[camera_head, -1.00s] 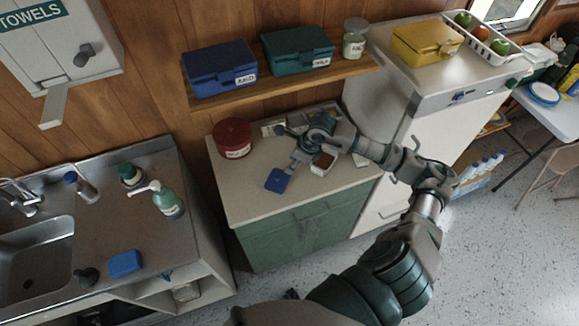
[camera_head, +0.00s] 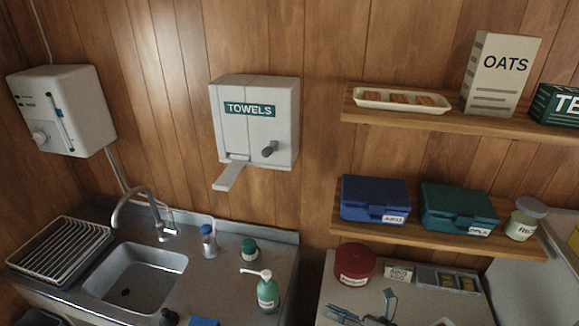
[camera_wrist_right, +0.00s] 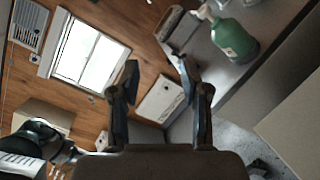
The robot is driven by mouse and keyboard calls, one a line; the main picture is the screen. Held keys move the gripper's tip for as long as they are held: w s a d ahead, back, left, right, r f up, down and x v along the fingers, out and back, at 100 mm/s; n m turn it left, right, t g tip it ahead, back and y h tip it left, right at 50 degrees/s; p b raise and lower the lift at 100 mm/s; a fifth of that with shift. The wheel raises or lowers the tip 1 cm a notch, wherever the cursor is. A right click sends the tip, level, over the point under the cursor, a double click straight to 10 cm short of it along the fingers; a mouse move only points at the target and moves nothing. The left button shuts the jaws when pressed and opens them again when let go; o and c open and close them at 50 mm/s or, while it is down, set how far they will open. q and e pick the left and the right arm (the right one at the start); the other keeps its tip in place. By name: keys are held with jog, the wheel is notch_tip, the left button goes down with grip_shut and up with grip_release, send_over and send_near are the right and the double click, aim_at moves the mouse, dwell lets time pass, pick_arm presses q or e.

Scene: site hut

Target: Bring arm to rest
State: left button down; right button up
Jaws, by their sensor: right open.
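My right gripper (camera_head: 364,312) shows at the bottom edge of the head view, low over the worktop with the red tin, and only its tip end is in frame. In the right wrist view its two fingers (camera_wrist_right: 158,82) stand apart with nothing between them. The gripper is open and empty. The rest of the right arm is below the head view. My left gripper is not in view.
The worktop (camera_head: 324,290) bears a red tin (camera_head: 355,264) close behind the gripper. A green pump bottle (camera_head: 268,292) stands on the sink counter to the left. Above are a shelf with blue (camera_head: 375,199) and teal boxes (camera_head: 458,209) and a towel dispenser (camera_head: 256,125).

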jog(key=w+d+m+t+h, duration=0.1)
jog(key=d+m+t+h, duration=0.4)
jog(key=m, duration=0.6)
jog(key=w+d+m+t+h, duration=0.25)
jog(key=m+t+h, duration=0.4)
jog(key=m, duration=0.45)
jog(key=s+d+f+m+g+h, duration=0.4)
jog(key=d+f+m+g+h, duration=0.15)
jog(key=f+m, duration=0.45)
jog(key=s+a+f+m+g+y, duration=0.1)
jog(key=s+a+f+m+g, duration=0.25)
jog(key=s+f+g, duration=1.05)
jog(key=s+f+t, duration=0.1)
jog(key=s+f, duration=0.3)
jog(key=f, duration=1)
jog(key=s+f+t, duration=0.1)
jog(key=s+f, duration=0.3)
jog(key=f, duration=1)
jog(key=s+d+f+g, duration=0.1)
jog(key=s+d+f, duration=0.2)
jog(key=s+f, duration=1.3)
jog(key=shift+s+f, duration=0.3)
jog(key=shift+s, duration=0.7)
